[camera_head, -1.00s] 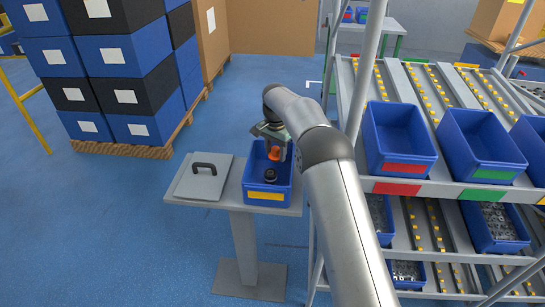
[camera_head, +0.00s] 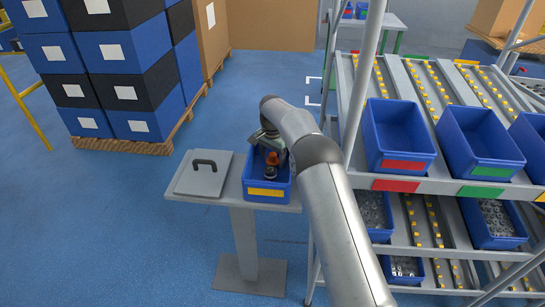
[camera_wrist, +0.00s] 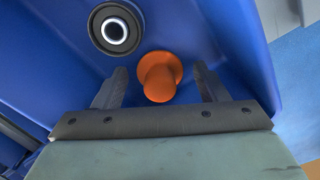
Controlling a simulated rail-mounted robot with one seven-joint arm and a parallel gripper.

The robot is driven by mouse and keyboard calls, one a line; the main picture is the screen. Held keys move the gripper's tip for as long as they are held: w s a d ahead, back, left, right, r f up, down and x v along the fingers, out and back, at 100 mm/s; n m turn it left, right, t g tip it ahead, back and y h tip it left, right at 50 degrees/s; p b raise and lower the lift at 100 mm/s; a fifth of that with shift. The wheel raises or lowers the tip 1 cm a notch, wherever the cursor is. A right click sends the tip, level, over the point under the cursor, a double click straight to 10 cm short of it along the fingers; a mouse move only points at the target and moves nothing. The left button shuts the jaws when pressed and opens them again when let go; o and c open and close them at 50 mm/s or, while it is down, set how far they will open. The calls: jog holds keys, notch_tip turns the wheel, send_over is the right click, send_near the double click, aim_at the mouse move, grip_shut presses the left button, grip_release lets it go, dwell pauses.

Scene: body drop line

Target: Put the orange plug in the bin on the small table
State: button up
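The orange plug (camera_head: 272,158) is inside the blue bin (camera_head: 268,193) with a yellow label on the small table (camera_head: 228,203). My gripper (camera_head: 273,146) reaches down into this bin. In the wrist view the plug (camera_wrist: 160,78) stands between my two fingers (camera_wrist: 160,70), with a gap on each side, so the gripper is open around it. Whether the plug's flange rests on the bin floor is hard to tell. A dark round part with a pale ring (camera_wrist: 115,30) lies in the bin beside the plug.
A grey lid with a black handle (camera_head: 204,174) lies on the table left of the bin. A flow rack with blue bins (camera_head: 402,165) stands close on the right. Stacked blue and black boxes (camera_head: 130,90) stand at the back left.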

aim_at(272, 154)
jog(key=shift+r, duration=0.1)
notch_tip(272, 154, up, 11)
jog(key=shift+s+r, duration=0.1)
jog(key=shift+r, duration=0.55)
